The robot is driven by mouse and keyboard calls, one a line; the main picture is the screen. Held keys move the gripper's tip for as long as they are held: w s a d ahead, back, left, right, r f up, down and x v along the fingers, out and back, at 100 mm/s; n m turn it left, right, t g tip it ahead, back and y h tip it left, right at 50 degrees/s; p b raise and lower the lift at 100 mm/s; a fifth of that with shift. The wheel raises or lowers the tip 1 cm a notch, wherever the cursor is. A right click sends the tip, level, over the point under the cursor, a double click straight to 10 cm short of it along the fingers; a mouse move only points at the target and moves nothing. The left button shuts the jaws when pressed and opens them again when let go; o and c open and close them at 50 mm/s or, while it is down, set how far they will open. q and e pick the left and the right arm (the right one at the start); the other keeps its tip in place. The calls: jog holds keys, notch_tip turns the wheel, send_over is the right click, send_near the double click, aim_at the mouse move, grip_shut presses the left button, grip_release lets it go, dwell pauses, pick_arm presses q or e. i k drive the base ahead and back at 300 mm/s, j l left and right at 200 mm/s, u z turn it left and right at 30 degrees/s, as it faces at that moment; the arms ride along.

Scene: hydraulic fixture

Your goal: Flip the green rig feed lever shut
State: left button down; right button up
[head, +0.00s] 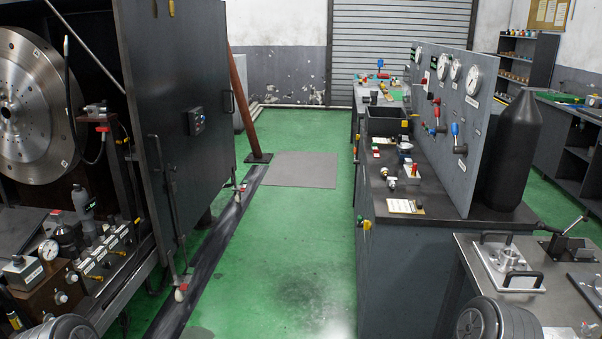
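I cannot single out a green feed lever with certainty. The upright grey gauge panel (478,125) on the right bench carries several gauges and small coloured valve levers. A blue lever (455,129) and a red lever (436,104) show on its face. A small green part (433,62) sits near its upper far end, too small to tell its shape or position. Farther back on the bench is a fitting with a red and blue top (380,66). Neither gripper shows; only rounded grey parts of my arms appear at the bottom edge.
A large dark cabinet with an open door (190,125) stands at left, with a rail (225,220) along the floor. The green floor (290,235) between cabinet and bench is clear. A steel table (535,270) with handled fixtures stands at front right. A dark cylinder (510,155) stands behind the panel.

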aim_at(361, 221)
jog(key=i+j+z, duration=0.2)
jog(key=i+z, duration=0.3)
jog(key=i, duration=0.25)
jog(key=i+j+z, duration=0.45)
jog(key=i, duration=0.2)
jog(key=i+j+z, duration=0.5)
jog(key=j, duration=0.25)
jog(key=i+l, duration=0.05)
jog(key=i, duration=0.05)
